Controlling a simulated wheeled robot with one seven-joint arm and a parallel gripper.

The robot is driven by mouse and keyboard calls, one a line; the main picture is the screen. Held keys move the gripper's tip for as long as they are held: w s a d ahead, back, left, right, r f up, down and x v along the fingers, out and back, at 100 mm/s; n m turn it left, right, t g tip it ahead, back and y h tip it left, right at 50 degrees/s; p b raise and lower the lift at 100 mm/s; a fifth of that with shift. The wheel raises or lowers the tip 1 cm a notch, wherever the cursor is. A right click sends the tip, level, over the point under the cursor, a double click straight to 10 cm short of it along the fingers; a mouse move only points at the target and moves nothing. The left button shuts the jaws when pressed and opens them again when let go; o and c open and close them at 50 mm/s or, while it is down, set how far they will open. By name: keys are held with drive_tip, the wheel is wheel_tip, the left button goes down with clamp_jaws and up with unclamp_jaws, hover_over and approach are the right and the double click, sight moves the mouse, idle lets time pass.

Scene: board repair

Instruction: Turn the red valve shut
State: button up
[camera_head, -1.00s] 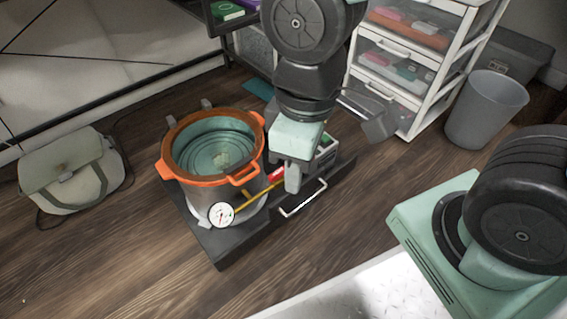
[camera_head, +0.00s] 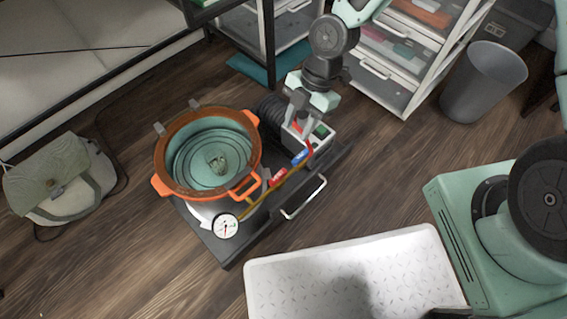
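The red valve handle (camera_head: 277,177) sits on a thin yellow pipe (camera_head: 258,200) beside the orange-rimmed pot. A blue valve handle (camera_head: 300,157) sits further up the same line, toward the box with buttons. My gripper (camera_head: 294,117) points down over the near side of that box, above and beyond the blue handle. It is apart from the red handle, which is in full view. I see nothing held in it, but its fingers are too small and overlapped to tell how far apart they are.
The pot (camera_head: 210,152) and a round gauge (camera_head: 226,226) stand on a dark platform (camera_head: 222,248) with a metal handle (camera_head: 304,198). The button box (camera_head: 318,142) has green and red parts. A drawer unit (camera_head: 383,91) and grey bin (camera_head: 484,82) stand behind.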

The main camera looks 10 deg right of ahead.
sight(278, 176)
drive_tip(key=b+x, duration=0.8)
drive_tip(key=x, duration=0.9)
drive_tip(key=shift+c, duration=0.4)
clamp_jaws()
